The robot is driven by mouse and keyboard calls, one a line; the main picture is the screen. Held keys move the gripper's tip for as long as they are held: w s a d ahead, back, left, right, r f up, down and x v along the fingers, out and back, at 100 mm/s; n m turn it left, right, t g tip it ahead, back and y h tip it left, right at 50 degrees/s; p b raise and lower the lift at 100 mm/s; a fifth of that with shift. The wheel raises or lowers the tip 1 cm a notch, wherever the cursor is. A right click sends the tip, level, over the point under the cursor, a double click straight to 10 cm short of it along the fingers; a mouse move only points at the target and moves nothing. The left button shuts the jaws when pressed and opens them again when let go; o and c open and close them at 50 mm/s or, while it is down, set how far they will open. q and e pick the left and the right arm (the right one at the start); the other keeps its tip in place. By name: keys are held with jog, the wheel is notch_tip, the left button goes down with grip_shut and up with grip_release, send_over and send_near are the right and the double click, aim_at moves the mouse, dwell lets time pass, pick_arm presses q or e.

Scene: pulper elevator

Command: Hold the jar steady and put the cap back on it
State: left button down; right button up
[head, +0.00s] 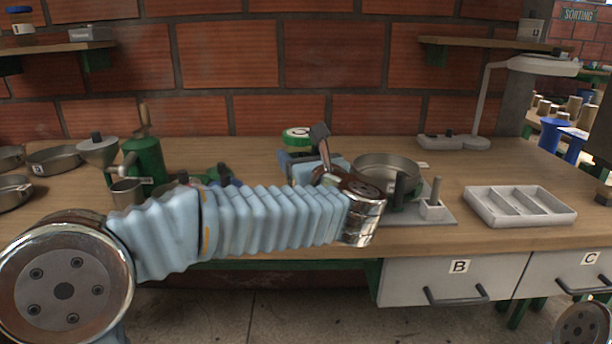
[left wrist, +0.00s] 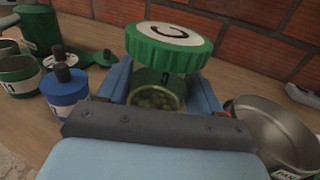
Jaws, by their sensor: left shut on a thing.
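The green cap with a white, C-marked top (head: 297,134) shows above my left gripper (head: 298,163). It also shows large in the left wrist view (left wrist: 170,45). Below it is the jar (left wrist: 158,100), with greenish contents showing. My left gripper's blue fingers stand on both sides of the jar, shut on it. The cap lies over the jar's top and is wider than it; I cannot tell whether it is seated. In the head view my gripper hides most of the jar. My right gripper is not in view.
A green grinder (head: 147,160) and pans stand to the left. A steel pan (head: 385,170) is just right of my left gripper. A blue-topped container (left wrist: 64,88) stands nearby. A white divided tray (head: 520,206) lies on the right, with bare bench around it.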

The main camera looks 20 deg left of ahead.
pick_arm(q)
jog(key=shift+w+f, duration=0.8)
jog(key=shift+f, duration=0.2)
jog(key=shift+d, duration=0.1)
jog(key=shift+w+f, duration=0.2)
jog(key=f, duration=0.2)
jog(key=shift+w+f, duration=0.25)
jog(key=shift+f, duration=0.6)
jog(key=shift+f, duration=0.15)
jog(key=shift+c, duration=0.8)
grip_release()
